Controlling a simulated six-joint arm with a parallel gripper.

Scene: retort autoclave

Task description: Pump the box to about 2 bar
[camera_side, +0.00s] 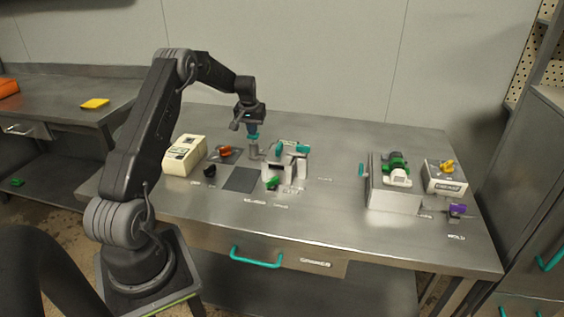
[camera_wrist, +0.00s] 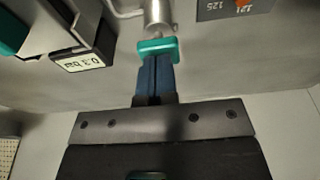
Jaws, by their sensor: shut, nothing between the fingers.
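The pump is a short grey metal cylinder (camera_side: 253,151) with a teal handle (camera_side: 253,137) on top. In the wrist view its handle (camera_wrist: 157,48) and metal barrel (camera_wrist: 158,13) show just beyond my fingertips. My gripper (camera_side: 252,130) points down directly over the handle. Its dark blue fingers (camera_wrist: 155,70) are shut together, with nothing between them, and their tips are at or touching the handle; I cannot tell which. The box (camera_side: 290,165) is grey with teal parts on top and stands right of the pump. A white display (camera_wrist: 82,57) beside it reads about "0.3 ba", its end cut off.
An orange knob (camera_side: 225,151) on a dark plate, a black knob (camera_side: 209,171) and a cream unit (camera_side: 184,155) are to the left. A green knob (camera_side: 272,182) is in front of the box. A grey block (camera_side: 394,200) stands at right.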

